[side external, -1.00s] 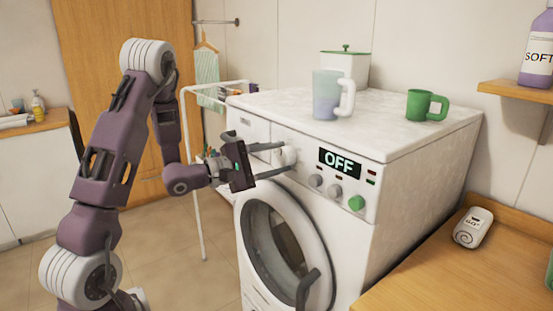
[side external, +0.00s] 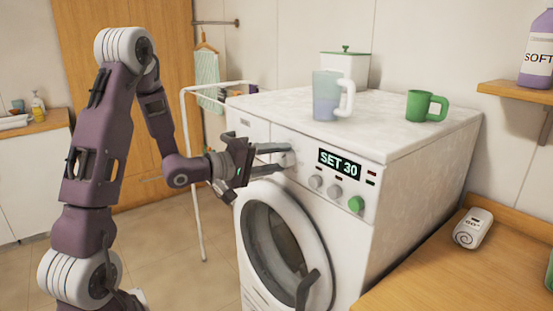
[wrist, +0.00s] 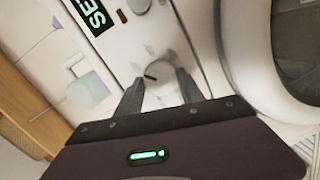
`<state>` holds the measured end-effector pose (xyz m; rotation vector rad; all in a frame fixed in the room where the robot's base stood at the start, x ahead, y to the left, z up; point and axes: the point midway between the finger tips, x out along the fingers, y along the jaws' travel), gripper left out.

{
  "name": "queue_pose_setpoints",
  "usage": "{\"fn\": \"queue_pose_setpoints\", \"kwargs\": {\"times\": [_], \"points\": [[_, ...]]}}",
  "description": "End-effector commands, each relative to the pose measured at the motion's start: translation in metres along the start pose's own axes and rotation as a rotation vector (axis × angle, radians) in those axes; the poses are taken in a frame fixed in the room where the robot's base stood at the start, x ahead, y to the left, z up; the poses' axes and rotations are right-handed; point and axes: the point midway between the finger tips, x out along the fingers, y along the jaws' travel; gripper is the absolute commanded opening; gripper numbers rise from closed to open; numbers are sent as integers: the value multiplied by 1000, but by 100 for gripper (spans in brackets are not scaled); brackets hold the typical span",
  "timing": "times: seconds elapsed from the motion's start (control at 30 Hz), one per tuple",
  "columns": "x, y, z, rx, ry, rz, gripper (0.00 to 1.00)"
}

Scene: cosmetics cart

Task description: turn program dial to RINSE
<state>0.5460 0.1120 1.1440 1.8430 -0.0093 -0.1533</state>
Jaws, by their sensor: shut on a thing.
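The program dial is a white round knob (side external: 289,158) on the left of the washing machine's front panel. My gripper (side external: 280,155) is shut on it, with one finger on each side. In the wrist view the dial (wrist: 162,76) shows between the two grey fingertips (wrist: 159,86), with a dark mark on its face. The dial's printed positions cannot be read in either view. The display (side external: 340,164) beside it reads SET 30; in the wrist view only part of the display (wrist: 93,15) shows.
Two small grey knobs (side external: 325,186) and a green knob (side external: 356,204) sit right of the dial. The round door (side external: 280,240) is below. A drying rack (side external: 192,150) stands behind.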

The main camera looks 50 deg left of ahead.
Motion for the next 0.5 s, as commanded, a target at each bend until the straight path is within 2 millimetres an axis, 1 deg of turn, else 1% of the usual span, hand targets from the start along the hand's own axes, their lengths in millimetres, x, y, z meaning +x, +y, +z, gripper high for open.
{"fn": "queue_pose_setpoints", "kwargs": {"times": [0.5], "points": [[0, 1, 1, 481, 36, -55, 5]]}}
